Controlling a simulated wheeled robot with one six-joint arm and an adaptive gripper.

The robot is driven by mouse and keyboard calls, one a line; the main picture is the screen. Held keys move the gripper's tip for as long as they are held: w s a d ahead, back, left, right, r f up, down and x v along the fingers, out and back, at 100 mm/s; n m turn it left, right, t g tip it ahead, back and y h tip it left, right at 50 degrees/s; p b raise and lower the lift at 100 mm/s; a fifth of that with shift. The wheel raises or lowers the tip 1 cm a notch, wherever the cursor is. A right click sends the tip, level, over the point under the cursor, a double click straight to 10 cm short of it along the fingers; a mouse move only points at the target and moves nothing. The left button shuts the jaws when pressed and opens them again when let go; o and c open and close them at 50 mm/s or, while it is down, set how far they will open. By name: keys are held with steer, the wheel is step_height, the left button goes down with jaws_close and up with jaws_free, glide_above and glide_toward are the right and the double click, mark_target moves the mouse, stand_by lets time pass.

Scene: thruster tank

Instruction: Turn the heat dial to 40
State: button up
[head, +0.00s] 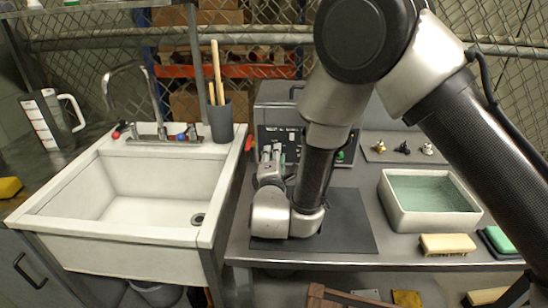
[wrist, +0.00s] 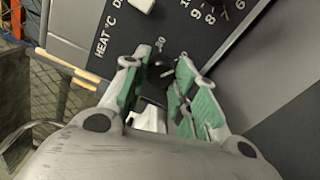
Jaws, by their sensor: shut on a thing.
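The grey tank machine (head: 272,100) stands at the back of the steel bench, its dark control panel facing me. In the wrist view the panel (wrist: 207,48) carries the lettering "HEAT °C" beside a small black heat dial (wrist: 157,72). My gripper (wrist: 158,80) has its green-padded fingers on either side of this dial and is shut on it. A number that looks like 80 shows by the dial; I cannot read its setting. In the head view my gripper (head: 271,153) is at the panel, and the dial is hidden behind it.
A white sink (head: 130,243) with a tap is on the left. A dark mat (head: 355,225) lies under my arm. A second, pale knob (wrist: 143,4) is near the dial.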

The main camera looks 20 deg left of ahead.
steer(key=shift+f, duration=0.1)
steer(key=o, duration=1.1)
steer(key=shift+c, duration=0.2)
steer(key=v, duration=1.2)
